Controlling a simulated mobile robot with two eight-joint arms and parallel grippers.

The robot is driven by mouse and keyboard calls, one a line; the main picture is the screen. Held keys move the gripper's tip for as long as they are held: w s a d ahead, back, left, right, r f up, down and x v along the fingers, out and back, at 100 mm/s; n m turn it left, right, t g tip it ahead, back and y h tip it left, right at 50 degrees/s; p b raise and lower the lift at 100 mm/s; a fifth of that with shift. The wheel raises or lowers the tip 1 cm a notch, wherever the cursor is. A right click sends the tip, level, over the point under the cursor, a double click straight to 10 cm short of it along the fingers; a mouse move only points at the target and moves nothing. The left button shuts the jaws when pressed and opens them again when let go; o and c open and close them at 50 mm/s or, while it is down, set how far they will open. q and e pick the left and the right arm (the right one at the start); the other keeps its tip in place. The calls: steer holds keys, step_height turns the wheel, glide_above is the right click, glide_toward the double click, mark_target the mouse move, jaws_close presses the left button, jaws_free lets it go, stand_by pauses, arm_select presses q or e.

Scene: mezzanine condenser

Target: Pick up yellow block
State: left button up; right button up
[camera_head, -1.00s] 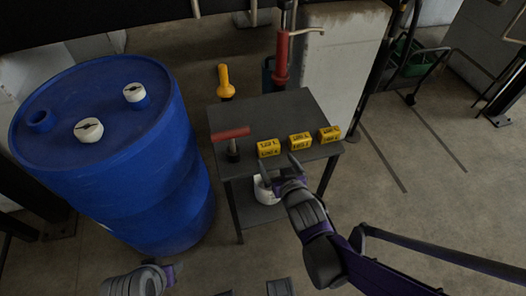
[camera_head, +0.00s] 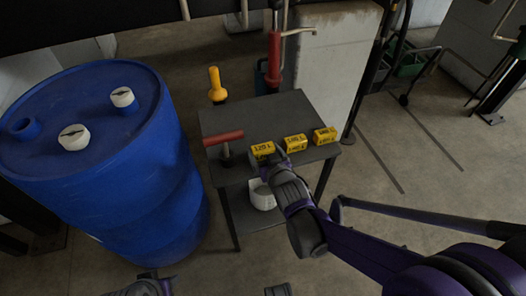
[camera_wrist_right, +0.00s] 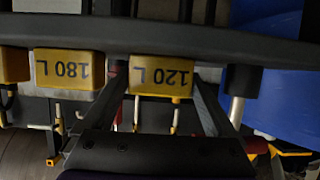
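Three yellow blocks stand in a row along the front of a dark table (camera_head: 240,115): a left one (camera_head: 263,149), a middle one (camera_head: 295,142) and a right one (camera_head: 325,135). In the right wrist view, upside down, the left block reads 120 L (camera_wrist_right: 160,75) and its neighbour reads 180 L (camera_wrist_right: 68,70). My right gripper (camera_wrist_right: 160,92) is open, one finger on each side of the 120 L block, with narrow gaps showing. In the head view it is right at that block and partly covers it. My left gripper (camera_head: 150,287) is cut off at the bottom edge.
A red-handled tool (camera_head: 224,139) stands just left of the 120 L block. A yellow-handled item (camera_head: 215,84) and a red pump-like post (camera_head: 274,60) are behind the table. A big blue barrel (camera_head: 150,150) stands close on the left. Open floor lies to the right.

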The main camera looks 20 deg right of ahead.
steer(key=c, duration=0.9)
steer(key=shift+r, duration=0.1)
